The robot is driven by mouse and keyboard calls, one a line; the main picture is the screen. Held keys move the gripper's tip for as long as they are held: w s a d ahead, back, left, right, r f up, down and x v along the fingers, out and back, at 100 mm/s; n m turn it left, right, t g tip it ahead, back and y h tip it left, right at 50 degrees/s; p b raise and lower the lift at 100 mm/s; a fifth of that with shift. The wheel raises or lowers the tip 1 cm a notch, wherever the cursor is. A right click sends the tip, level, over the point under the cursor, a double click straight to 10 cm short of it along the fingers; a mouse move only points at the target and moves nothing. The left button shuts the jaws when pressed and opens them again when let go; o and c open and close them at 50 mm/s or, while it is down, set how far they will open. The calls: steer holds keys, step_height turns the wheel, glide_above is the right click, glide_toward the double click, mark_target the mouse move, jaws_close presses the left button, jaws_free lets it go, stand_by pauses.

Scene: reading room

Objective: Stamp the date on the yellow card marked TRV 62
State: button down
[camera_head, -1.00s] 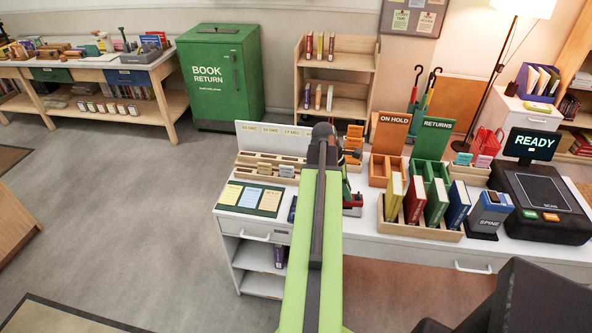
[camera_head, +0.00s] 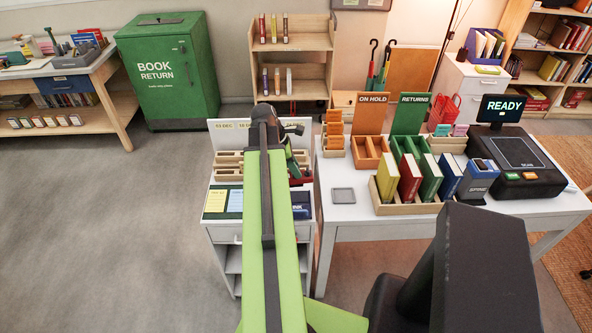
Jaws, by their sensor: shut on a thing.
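Three cards lay side by side on a dark green mat (camera_head: 206,216) on the small white desk at the centre. A yellow card (camera_head: 215,201) is at the left and a blue card (camera_head: 236,200) beside it. My arm now covers the third, also yellowish, place. The card markings are too small to read. A dark blue ink pad (camera_head: 301,206) marked INK lies just right of my arm. My gripper (camera_head: 294,160) is at the far end of the arm, over the back of the desk, mostly hidden. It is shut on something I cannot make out. A red and dark object (camera_head: 300,180) shows beneath it.
Wooden slotted racks (camera_head: 228,165) with date labels stand behind the mat. To the right, a white table (camera_head: 345,218) bears a grey tray (camera_head: 343,195), a book crate (camera_head: 408,208) and a black scanner reading READY (camera_head: 516,165). Grey floor is clear on the left.

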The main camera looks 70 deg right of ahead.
mark_target(297, 183)
steer(key=shift+d+f+b, duration=0.25)
steer(key=shift+f+b, duration=0.1)
steer(key=shift+f, duration=0.5)
steer(key=shift+s+r, duration=0.1)
steer(key=shift+r, duration=0.1)
steer(key=shift+s+f+b, duration=0.1)
steer(key=shift+f+b, duration=0.4)
steer(key=shift+f, duration=0.2)
step_height(297, 183, down, 4)
steer(key=b, duration=0.4)
steer(key=shift+f, duration=0.25)
steer(key=shift+f+b, duration=0.55)
steer(key=shift+b, duration=0.25)
step_height(297, 183, up, 7)
steer(key=p, duration=0.7)
steer(key=shift+r, duration=0.1)
